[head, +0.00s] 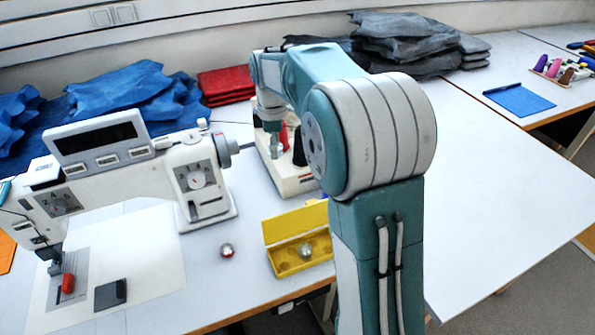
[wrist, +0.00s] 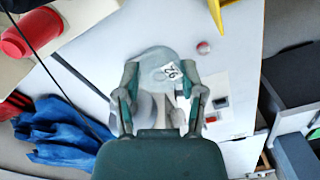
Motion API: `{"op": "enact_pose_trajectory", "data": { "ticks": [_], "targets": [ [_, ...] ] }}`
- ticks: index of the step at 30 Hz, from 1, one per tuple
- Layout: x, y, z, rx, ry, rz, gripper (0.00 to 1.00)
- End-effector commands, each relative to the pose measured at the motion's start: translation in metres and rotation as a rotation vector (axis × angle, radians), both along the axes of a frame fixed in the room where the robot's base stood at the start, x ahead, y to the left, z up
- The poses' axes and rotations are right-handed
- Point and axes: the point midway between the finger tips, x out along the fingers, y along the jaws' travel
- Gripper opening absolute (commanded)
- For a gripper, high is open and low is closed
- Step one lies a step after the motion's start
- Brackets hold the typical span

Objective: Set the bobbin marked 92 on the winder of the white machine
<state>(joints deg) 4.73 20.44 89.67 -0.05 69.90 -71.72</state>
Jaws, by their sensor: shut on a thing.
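The white machine (head: 115,175) stands at the left of the table in the head view. A small pale knob (head: 203,124) is on its top right; I cannot tell if it is the winder. In the wrist view my gripper (wrist: 160,78) is shut on a grey, rounded bobbin (wrist: 155,58) with a white tag reading 92. The white machine's surface lies below and beyond it there.
An open yellow box (head: 283,222) with a silvery bobbin (head: 305,250) in it sits in front. Another bobbin (head: 227,251) with a red mark lies on the table. A pale base (head: 290,183) with cones stands behind my arm. Blue cloth (head: 130,88) lies at the back left.

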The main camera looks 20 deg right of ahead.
Motion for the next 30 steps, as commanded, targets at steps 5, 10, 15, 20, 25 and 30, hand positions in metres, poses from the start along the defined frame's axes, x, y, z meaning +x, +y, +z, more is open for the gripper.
{"op": "enact_pose_trajectory", "data": {
  "ticks": [5, 10, 15, 20, 25, 30],
  "targets": [
    [0.035, 0.025, 0.020, 0.000, -0.002, 0.048, 0.26],
    [0.062, 0.050, 0.037, -0.001, -0.002, 0.092, 0.26],
    [0.083, 0.077, 0.053, 0.000, -0.003, 0.136, 0.26],
    [0.098, 0.104, 0.067, 0.000, -0.003, 0.177, 0.26],
    [0.108, 0.135, 0.079, 0.000, -0.003, 0.221, 0.26],
    [0.112, 0.161, 0.089, 0.000, -0.004, 0.259, 0.26]
  ]
}}
